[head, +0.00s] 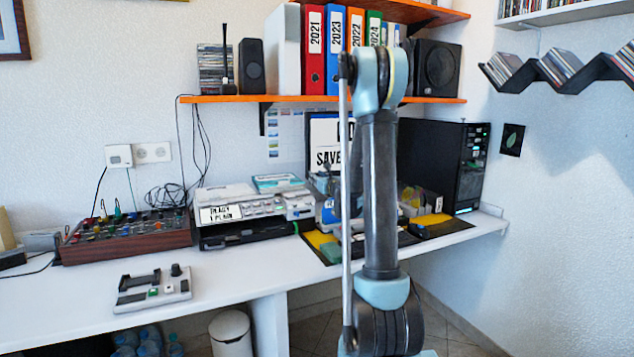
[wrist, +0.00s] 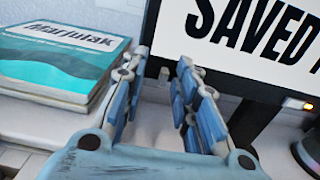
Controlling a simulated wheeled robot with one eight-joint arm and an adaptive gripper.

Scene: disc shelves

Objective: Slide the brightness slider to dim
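A light grey control panel (head: 152,289) lies on the front left of the white desk. It has dark slots on its left part, a black knob (head: 176,269) at its back right and a small green button. Slider handles and labels are too small to read, so I cannot tell which part is the brightness slider. My gripper (wrist: 160,90) shows in the wrist view with its two blue fingers apart and nothing between them. It is in front of a monitor reading "SAVED" (wrist: 250,35), away from the panel. In the head view my arm hides the gripper.
A mixer (head: 128,236) with wooden sides stands behind the panel. A printer-like device (head: 240,212) is right of it. A teal book (wrist: 60,65) lies left of my gripper in the wrist view. An orange shelf (head: 330,99) hangs above. Desk beside the panel is clear.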

